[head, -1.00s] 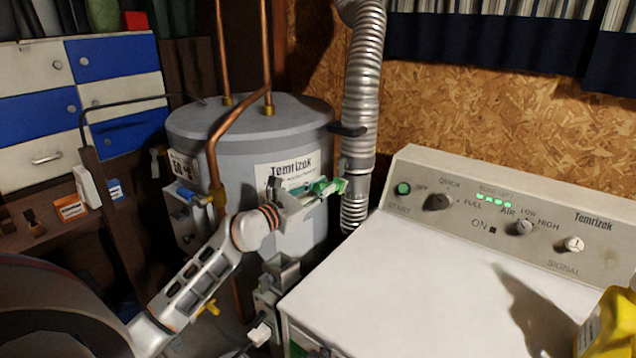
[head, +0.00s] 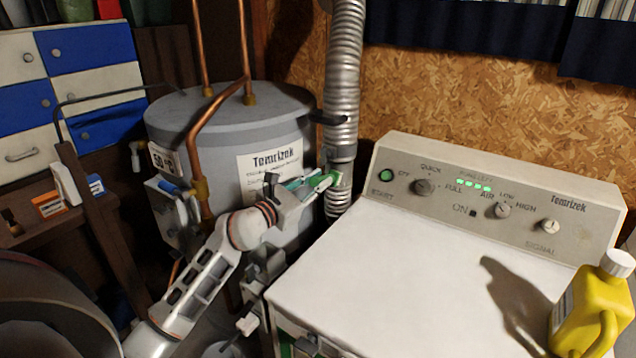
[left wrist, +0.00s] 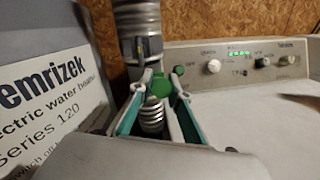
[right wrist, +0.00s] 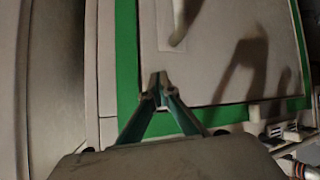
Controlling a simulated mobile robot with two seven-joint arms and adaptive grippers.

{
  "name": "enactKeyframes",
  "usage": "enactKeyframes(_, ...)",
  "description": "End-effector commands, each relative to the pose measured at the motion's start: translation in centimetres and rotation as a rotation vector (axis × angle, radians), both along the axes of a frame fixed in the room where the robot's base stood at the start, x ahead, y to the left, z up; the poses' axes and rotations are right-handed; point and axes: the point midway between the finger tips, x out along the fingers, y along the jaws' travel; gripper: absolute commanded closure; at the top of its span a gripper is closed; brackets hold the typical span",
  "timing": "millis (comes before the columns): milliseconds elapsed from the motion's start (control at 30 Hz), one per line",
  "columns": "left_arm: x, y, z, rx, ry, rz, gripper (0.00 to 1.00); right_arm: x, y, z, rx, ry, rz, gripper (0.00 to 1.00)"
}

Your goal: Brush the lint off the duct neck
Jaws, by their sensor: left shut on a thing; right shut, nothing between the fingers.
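The silver corrugated duct (head: 343,70) runs down the wall between the water heater and the white machine. Its smooth neck (head: 341,143) is above a lower ribbed stretch, and it also shows in the left wrist view (left wrist: 138,22). My left gripper (head: 318,184) is shut on a small brush with a green body (head: 323,181) and pale bristles. The brush overlaps the duct just below the neck; I cannot tell whether it touches. The green part also shows between the fingertips in the left wrist view (left wrist: 160,86). I make out no lint. My right gripper (right wrist: 158,84) is shut and empty before a green-bordered panel.
The grey water heater (head: 225,130) with copper pipes stands left of the duct. The white machine (head: 400,270) is on the right, its top mostly clear. A yellow bottle (head: 583,310) stands at its right end. A dark lever (head: 327,119) sticks out beside the duct.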

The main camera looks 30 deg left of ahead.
Motion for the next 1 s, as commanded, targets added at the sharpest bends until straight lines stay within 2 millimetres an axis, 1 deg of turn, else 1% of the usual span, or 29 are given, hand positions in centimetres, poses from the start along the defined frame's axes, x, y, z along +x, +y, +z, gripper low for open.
enactKeyframes(233,0.3,2.1,-0.1,0.004,-0.003,0.003,1.00,0.1,0.0,-1.3,0.000,-0.002,-0.001,1.00)
enactKeyframes(533,0.3,3.2,0.0,0.002,-0.003,0.004,1.00,0.1,0.0,-1.8,-0.001,-0.002,0.000,1.00)
enactKeyframes(800,0.3,5.2,-0.1,0.003,-0.001,0.003,1.00,0.1,0.0,-3.1,0.000,-0.003,0.000,1.00)
enactKeyframes(1000,0.3,5.4,0.1,0.000,-0.001,0.002,1.00,0.1,0.0,-3.1,0.000,-0.003,0.000,1.00)
